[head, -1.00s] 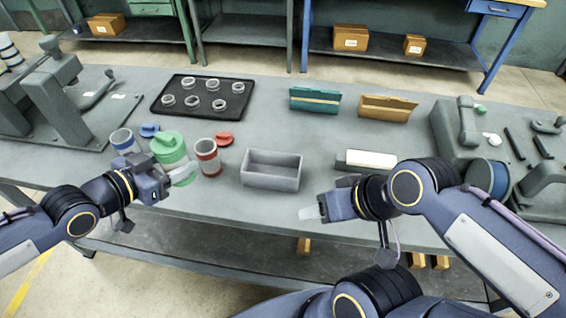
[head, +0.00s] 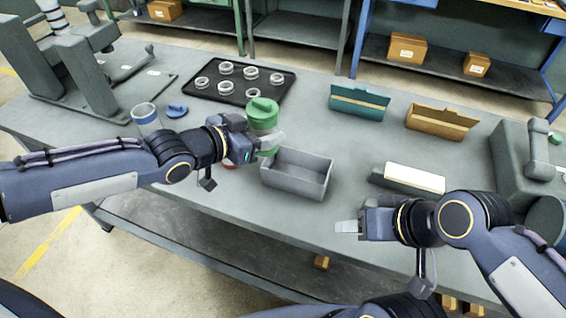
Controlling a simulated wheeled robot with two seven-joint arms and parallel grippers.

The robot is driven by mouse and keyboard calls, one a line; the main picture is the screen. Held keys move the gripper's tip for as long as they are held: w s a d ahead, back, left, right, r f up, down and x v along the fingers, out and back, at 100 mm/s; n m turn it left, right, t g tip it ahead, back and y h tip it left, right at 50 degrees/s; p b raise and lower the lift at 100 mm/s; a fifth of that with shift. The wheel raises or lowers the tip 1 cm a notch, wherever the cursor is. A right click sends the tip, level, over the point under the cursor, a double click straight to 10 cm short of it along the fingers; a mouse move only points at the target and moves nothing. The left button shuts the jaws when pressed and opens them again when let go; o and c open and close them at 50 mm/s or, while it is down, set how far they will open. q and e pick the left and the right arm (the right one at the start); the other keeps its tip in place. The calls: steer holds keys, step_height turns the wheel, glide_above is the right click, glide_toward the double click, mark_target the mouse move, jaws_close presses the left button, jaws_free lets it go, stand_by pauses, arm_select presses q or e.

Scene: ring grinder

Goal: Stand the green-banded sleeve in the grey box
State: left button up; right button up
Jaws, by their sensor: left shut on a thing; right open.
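The green-banded sleeve (head: 262,114) is upright, with a green knobbed cap on top; the arm hides part of its body. My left gripper (head: 270,143) is shut on it and holds it beside the back left corner of the grey box. The grey box (head: 311,186) is open-topped on the table, and its visible inside is empty. Whether the sleeve overlaps the box rim is hard to tell. My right gripper (head: 347,227) is open and empty at the table's front edge, right of the box.
A blue-banded cup (head: 145,116) and a blue cap (head: 177,111) stand left. A bit of red (head: 230,166) shows under my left arm. A black tray (head: 240,98) holds several rings. Teal (head: 358,102) and orange (head: 440,122) bins and a white-topped block (head: 413,178) are right.

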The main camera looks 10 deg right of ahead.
arm_select(q)
steer(key=d+f+b, duration=0.1)
steer(key=f, duration=0.1)
steer(key=d+f+b, duration=0.1)
steer(key=d+f, duration=0.1)
steer(key=shift+w+d+f+b, duration=0.1)
steer(key=shift+f+b, duration=0.1)
steer(key=shift+b, duration=0.15)
arm_select(e)
step_height(320, 180, down, 4)
steer(key=shift+f+b, duration=0.4)
arm_select(q)
steer(key=shift+d+f+b, duration=0.2)
steer(key=shift+d+f, duration=0.1)
steer(key=shift+f, duration=0.75)
steer(key=shift+d+f+b, duration=0.15)
steer(key=shift+d+f, duration=0.1)
steer(key=shift+f, duration=0.75)
arm_select(e)
steer(key=shift+f, duration=0.35)
arm_select(q)
steer(key=shift+f+b, duration=0.65)
arm_select(e)
steer(key=shift+f, duration=0.7)
arm_select(q)
steer(key=o, duration=0.8)
arm_select(e)
steer(key=shift+r, duration=0.15)
